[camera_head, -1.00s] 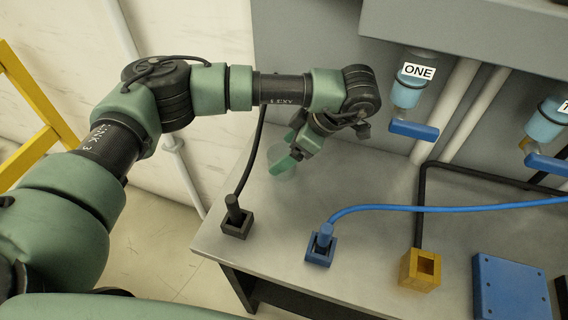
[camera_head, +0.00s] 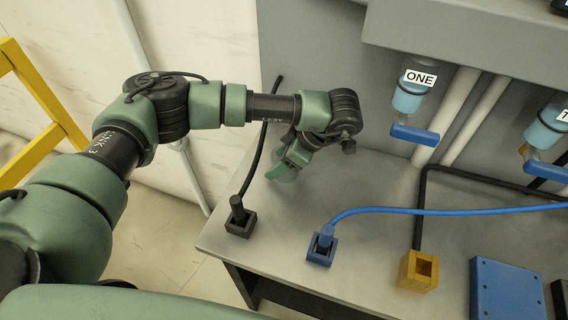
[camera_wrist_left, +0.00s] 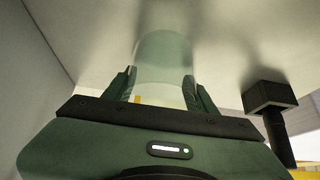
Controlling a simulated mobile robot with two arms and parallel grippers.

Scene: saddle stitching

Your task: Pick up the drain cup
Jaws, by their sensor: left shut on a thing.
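The drain cup (camera_wrist_left: 163,62) is a clear, see-through cup. In the left wrist view it stands between the two fingers of my left gripper (camera_wrist_left: 164,95), which is shut on its sides. In the head view my left gripper (camera_head: 285,165) is low over the back left of the grey table, by the wall panel. The cup is hard to make out there, mostly hidden by the gripper. I cannot tell whether the cup touches the table. My right gripper is not in view.
On the table (camera_head: 300,215) stand a black socket with a cable (camera_head: 240,223), a blue socket (camera_head: 321,248), a yellow socket (camera_head: 418,272) and a blue block (camera_head: 508,290). A container labelled ONE (camera_head: 409,98), with a blue valve handle (camera_head: 414,134), hangs right of my gripper.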

